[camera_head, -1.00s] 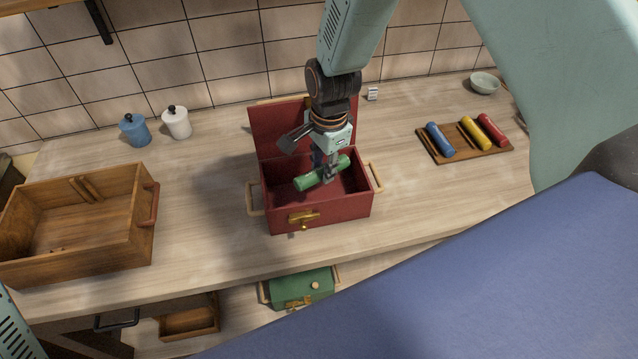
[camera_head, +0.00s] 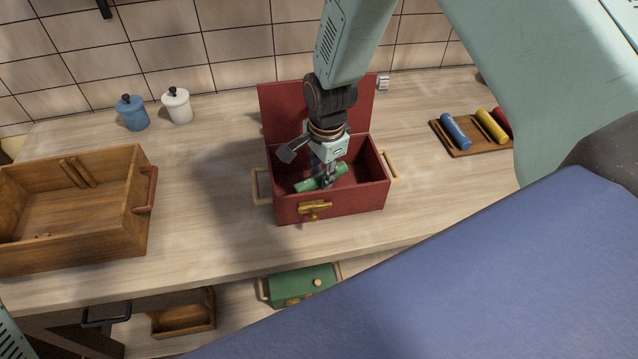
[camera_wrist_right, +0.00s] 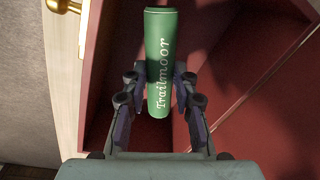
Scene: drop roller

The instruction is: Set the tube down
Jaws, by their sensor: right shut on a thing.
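A green tube (camera_head: 307,185) is inside the open red box (camera_head: 340,205) on the counter. My right gripper (camera_head: 325,178) points down into the box and is shut on the tube. In the right wrist view the green tube (camera_wrist_right: 159,60), lettered "Trailmoor", sits between the two fingers of my right gripper (camera_wrist_right: 160,98). The red box interior (camera_wrist_right: 235,85) lies around it. I cannot tell whether the tube touches the box floor. My left gripper does not show.
The box's raised lid (camera_head: 283,110) stands behind the arm. A wooden crate (camera_head: 130,225) is at left. Blue (camera_head: 132,113) and white (camera_head: 178,106) jars stand behind. A tray (camera_head: 475,148) with blue and yellow tubes is at right. A green box (camera_head: 300,287) sits below the counter.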

